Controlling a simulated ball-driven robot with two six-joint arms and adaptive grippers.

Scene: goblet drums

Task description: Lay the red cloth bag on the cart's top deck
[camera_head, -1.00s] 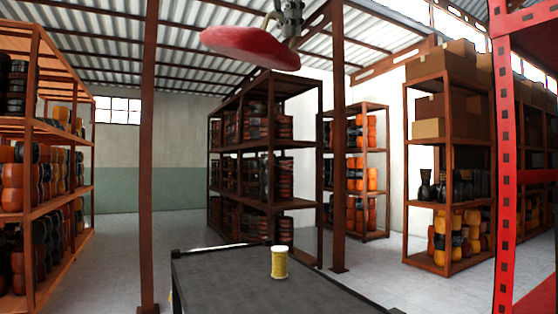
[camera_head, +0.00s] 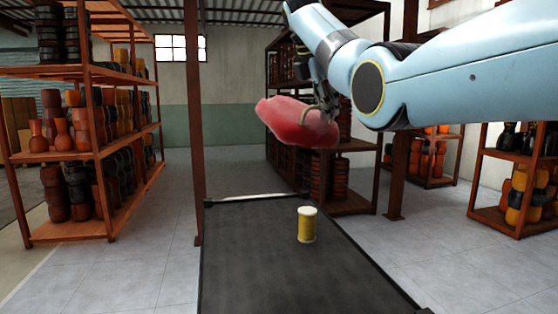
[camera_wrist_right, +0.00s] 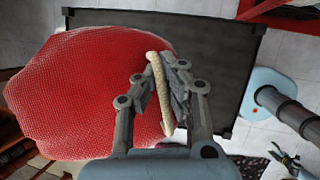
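The red cloth bag (camera_head: 298,122) hangs in the air above the far part of the cart's dark top deck (camera_head: 270,262). My right gripper (camera_head: 326,108) is at the bag's right end. In the right wrist view the bag (camera_wrist_right: 85,95) fills the left side, and my right gripper (camera_wrist_right: 165,95) is shut on its tan rope handle (camera_wrist_right: 160,92). The deck (camera_wrist_right: 205,45) shows below and beyond it there. My left gripper is not in the head view; a gripper at the lower right of the right wrist view (camera_wrist_right: 285,158) looks open and empty.
A yellow thread spool (camera_head: 307,226) stands upright on the deck, right of its middle. The deck left of the spool and in front of it is bare. Shelves of drums (camera_head: 85,120) stand at the left, and a brown post (camera_head: 196,130) rises behind the deck's left corner.

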